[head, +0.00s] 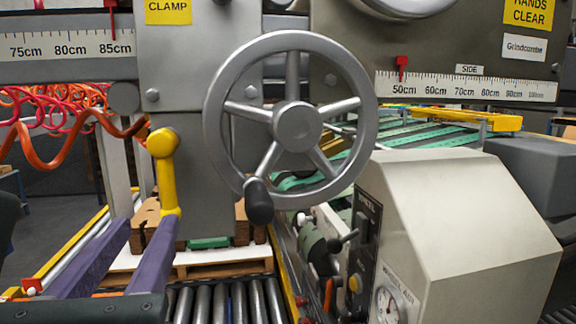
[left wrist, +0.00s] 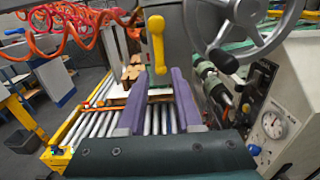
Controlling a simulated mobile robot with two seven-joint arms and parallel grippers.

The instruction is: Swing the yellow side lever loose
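The yellow side lever (head: 166,172) hangs from a round pivot on the side of the grey clamp column, its arm pointing down. It also shows upright in the left wrist view (left wrist: 157,48). My left gripper (head: 140,222) is open, its two purple fingers pointing forward. In the left wrist view, the lever's lower end appears in the gap between the fingertips (left wrist: 162,73). In the head view, that end meets the right-hand finger's tip in the picture; I cannot tell whether they touch. My right gripper is not in view.
A grey handwheel (head: 297,128) with a black knob stands right of the lever. A pale control box (head: 460,220) with a gauge is at the right. Orange coiled hoses (head: 50,120) hang at the left. Metal rollers (head: 225,300) and a wooden pallet (head: 190,265) lie below.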

